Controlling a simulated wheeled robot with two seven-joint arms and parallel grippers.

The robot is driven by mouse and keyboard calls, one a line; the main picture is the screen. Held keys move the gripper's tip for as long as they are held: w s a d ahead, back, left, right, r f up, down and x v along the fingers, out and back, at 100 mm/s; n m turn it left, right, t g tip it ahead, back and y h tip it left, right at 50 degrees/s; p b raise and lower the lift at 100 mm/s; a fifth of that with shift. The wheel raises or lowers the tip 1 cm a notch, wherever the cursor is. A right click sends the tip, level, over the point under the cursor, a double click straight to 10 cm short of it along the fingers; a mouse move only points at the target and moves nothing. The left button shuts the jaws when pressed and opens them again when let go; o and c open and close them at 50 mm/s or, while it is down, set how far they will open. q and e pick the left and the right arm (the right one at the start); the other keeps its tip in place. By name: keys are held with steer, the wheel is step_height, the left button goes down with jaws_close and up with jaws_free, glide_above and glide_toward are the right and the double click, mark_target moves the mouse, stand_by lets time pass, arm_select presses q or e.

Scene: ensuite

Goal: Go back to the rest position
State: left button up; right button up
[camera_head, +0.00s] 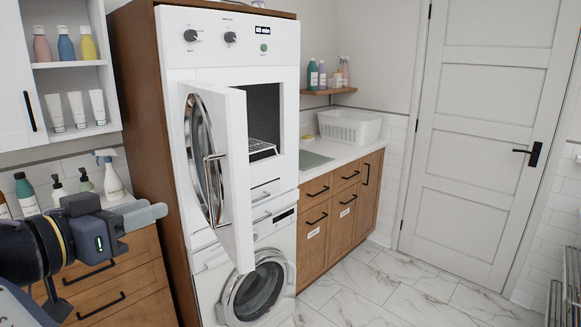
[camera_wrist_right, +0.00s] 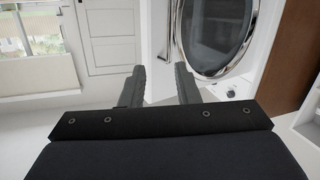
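My right gripper (camera_head: 150,214) is in the lower left of the head view, pointing right. It also shows in the right wrist view (camera_wrist_right: 160,75), with its two fingers apart and nothing between them. The upper machine's white door (camera_head: 238,170) stands swung open just right of the fingertips in the head view, and they do not appear to touch it. The door's round glass (camera_wrist_right: 218,35) shows beside the fingers in the right wrist view. My left gripper is in neither view.
A wooden counter with drawers (camera_head: 115,285) and several bottles is behind my right gripper. A lower machine with a round door (camera_head: 254,290) stands beneath the open one. A white basket (camera_head: 350,127) sits on the far counter. The marble floor (camera_head: 400,290) at right is clear.

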steer(key=w+d+f+n+g+y, duration=0.15)
steer(key=w+d, duration=0.25)
steer(key=d, duration=0.4)
steer(key=w+d+f+g, duration=0.3)
steer(key=w+d, duration=0.1)
steer(key=d, duration=0.3)
steer(key=w+d+f+g+y, duration=0.1)
steer(key=w+d+f+g, duration=0.1)
steer(key=w+d, duration=0.45)
steer(key=s+d+f+n+g+y, duration=0.1)
steer(key=s+d+f, duration=0.1)
steer(key=d, duration=0.4)
steer(key=s+d+f+g+y, duration=0.1)
steer(key=s+d+f, duration=0.15)
steer(key=d, duration=0.45)
steer(key=s+d+f+g+y+p, duration=0.15)
steer(key=s+d+f+y, duration=0.25)
steer(key=s+d+f, duration=0.45)
steer(key=s+f+y, duration=0.1)
steer(key=s+f, duration=0.1)
steer(key=s, duration=0.4)
steer(key=s+f+y, duration=0.1)
steer(key=s+f, duration=0.2)
steer(key=s, duration=0.3)
steer(key=s+f+t+y, duration=0.1)
steer(key=s+f, duration=0.2)
steer(key=s, duration=0.3)
steer(key=shift+s+a, duration=0.35)
steer(key=shift+s, duration=0.05)
